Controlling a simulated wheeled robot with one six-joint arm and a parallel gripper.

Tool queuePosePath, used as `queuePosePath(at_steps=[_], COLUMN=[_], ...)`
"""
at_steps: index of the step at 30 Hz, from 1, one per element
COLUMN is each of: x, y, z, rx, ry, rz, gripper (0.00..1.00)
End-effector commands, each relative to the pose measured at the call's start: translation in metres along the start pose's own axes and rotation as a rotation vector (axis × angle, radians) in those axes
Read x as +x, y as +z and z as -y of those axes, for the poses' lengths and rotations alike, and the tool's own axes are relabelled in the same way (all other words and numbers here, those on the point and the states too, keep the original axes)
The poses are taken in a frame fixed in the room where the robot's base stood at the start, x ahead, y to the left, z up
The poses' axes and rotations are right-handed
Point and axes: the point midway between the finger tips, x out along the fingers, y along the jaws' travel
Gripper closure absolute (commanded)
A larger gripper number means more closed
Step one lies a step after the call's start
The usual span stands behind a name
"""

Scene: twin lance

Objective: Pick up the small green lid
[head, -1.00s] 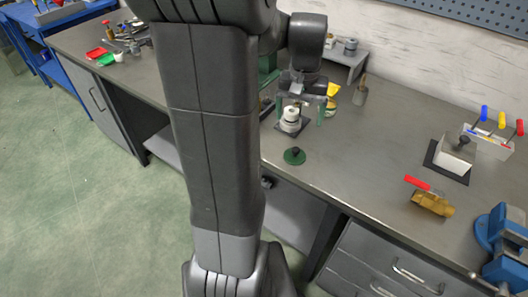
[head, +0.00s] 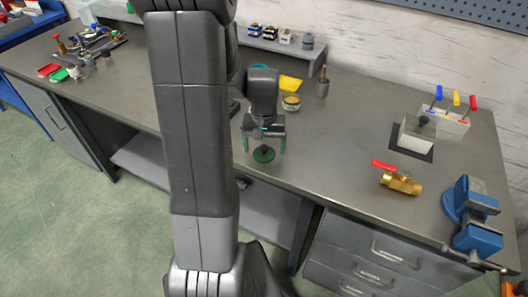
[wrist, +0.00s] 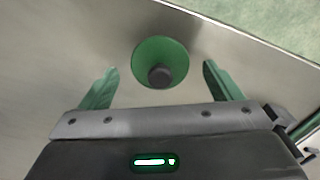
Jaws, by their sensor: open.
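The small green lid (head: 263,154) is a round green disc with a dark knob. It lies on the grey workbench (head: 340,140) near the front edge. My gripper (head: 264,147) is over it, pointing down, with its green fingers to either side. In the wrist view the lid (wrist: 160,62) shows between and a little beyond the fingertips of my open gripper (wrist: 160,80), with a gap on both sides. The fingers do not touch the lid. The white piece seen earlier beyond the lid is hidden now behind my arm and gripper.
A brass valve with a red handle (head: 400,182) and a blue vise (head: 471,215) stand to the right. A white block (head: 413,137) sits on a dark pad. A small jar (head: 291,103) and yellow item (head: 290,83) lie behind my gripper. Bench around the lid is clear.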

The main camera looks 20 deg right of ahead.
Motion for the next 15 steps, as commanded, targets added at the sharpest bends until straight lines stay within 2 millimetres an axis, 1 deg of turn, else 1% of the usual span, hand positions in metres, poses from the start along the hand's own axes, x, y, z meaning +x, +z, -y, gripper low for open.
queuePosePath(at_steps=[3, 9, 11, 15], x=[0.0062, 0.0066, 0.0065, 0.0064], y=[0.0001, -0.0001, -0.0001, -0.0001], z=[0.0000, 0.0000, 0.0000, 0.0001], rx=[0.000, 0.000, 0.000, 0.000], ry=[0.000, 0.000, 0.000, 0.000], rz=[0.000, -0.001, -0.001, -0.001], gripper=[0.15, 0.15, 0.25, 0.52])
